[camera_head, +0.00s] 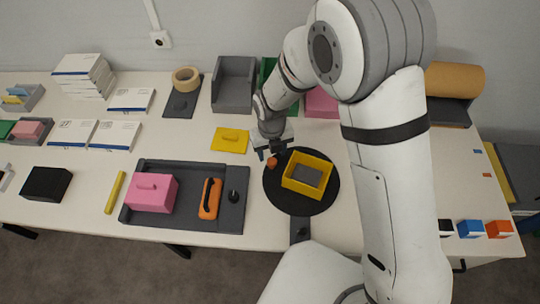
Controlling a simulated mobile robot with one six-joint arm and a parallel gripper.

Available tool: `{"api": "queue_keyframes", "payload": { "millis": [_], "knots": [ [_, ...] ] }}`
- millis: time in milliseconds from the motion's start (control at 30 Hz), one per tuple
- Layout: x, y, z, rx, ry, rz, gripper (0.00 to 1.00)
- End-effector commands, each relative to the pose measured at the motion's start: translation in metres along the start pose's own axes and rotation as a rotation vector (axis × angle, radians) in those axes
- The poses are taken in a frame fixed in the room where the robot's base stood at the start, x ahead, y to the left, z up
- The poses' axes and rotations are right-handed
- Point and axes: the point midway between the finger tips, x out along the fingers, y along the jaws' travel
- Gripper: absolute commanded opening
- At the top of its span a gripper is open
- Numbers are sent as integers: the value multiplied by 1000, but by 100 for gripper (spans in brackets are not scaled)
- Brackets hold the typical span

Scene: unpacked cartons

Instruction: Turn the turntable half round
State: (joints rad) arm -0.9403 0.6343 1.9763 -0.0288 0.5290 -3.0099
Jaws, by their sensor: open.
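The turntable is a round black disc (272,192) on the table, right of the middle. A yellow open box (306,175) with a grey floor sits on it. A small orange-brown knob (271,162) stands at the disc's upper left. My gripper (273,155) is open at that edge of the disc, just above or around the knob; I cannot tell whether it touches. My arm hides part of the table behind and right of the disc.
A dark tray (190,217) left of the disc holds a pink block (151,193) and an orange tool (210,198). A yellow lid (230,140) lies behind it. A grey bin (233,83) stands further back. Small coloured blocks (469,229) sit at right.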

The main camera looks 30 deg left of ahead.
Motion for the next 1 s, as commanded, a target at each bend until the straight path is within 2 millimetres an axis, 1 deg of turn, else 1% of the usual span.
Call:
{"api": "queue_keyframes", "payload": {
  "millis": [33, 100, 200, 300, 567, 700, 767, 867, 967, 1000],
  "knots": [
    [-10, 0, 0, 0, -4, 0, 50],
    [-21, 1, 0, 0, -4, 0, 50],
    [-32, 1, 0, 1, -2, 0, 50],
    [-39, 1, -1, 1, 0, 0, 50],
    [-41, 1, -1, 1, 0, 0, 50],
    [-40, 0, 0, 26, 2, 1, 40],
    [-40, -1, 1, 80, 6, 2, 35],
    [-40, -5, 5, 250, 17, 5, 27],
    [-40, -10, 10, 500, 36, 7, 19],
    [-40, -13, 12, 610, 47, 7, 16]
  ]
}}
